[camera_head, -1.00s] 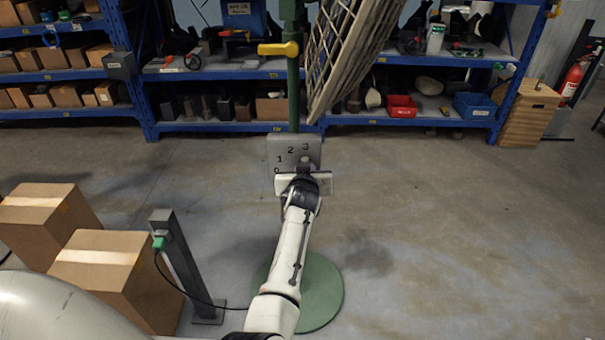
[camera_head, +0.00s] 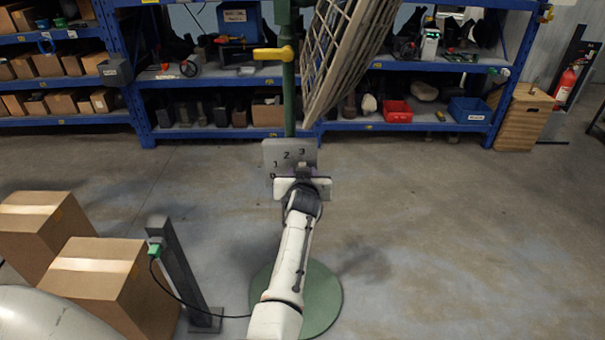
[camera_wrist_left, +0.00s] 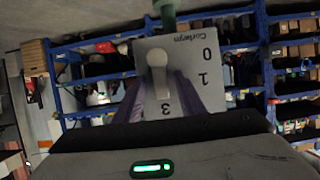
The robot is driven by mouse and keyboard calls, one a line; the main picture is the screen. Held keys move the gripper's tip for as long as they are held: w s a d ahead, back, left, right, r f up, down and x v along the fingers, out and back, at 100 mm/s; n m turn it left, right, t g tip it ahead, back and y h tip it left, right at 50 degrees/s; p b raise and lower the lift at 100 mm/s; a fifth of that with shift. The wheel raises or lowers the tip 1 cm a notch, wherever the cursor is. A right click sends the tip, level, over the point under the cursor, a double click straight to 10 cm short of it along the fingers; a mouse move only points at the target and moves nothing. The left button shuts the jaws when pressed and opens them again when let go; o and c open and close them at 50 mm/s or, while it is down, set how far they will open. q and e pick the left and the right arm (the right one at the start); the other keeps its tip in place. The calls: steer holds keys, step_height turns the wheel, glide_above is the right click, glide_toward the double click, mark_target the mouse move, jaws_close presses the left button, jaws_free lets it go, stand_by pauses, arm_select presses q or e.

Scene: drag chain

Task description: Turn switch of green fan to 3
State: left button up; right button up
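The green fan has a green pole, a round green base (camera_head: 322,290) and a wire cage (camera_head: 345,65). Its grey switch panel (camera_head: 275,155) carries the numbers 0, 1, 2 and 3. In the left wrist view the panel (camera_wrist_left: 205,50) is close and turned, with 0, 1 and 3 readable; 2 is hidden. The grey switch knob (camera_wrist_left: 157,58) stands out between the fingers of my left gripper (camera_wrist_left: 160,88). The fingers look apart, one each side of the knob. In the head view my left gripper (camera_head: 303,178) covers the panel's lower part. The knob's setting is unclear. My right gripper is out of view.
A grey post (camera_head: 182,270) with a green plug and black cable stands left of the fan base. Cardboard boxes (camera_head: 95,285) lie further left. Blue shelves (camera_head: 330,127) line the back. A yellow handle (camera_head: 272,53) sits on the pole. Floor to the right is clear.

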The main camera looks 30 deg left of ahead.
arm_select(q)
step_height(320, 180, up, 10)
steer(key=shift+p, duration=0.5)
stand_by(0.5)
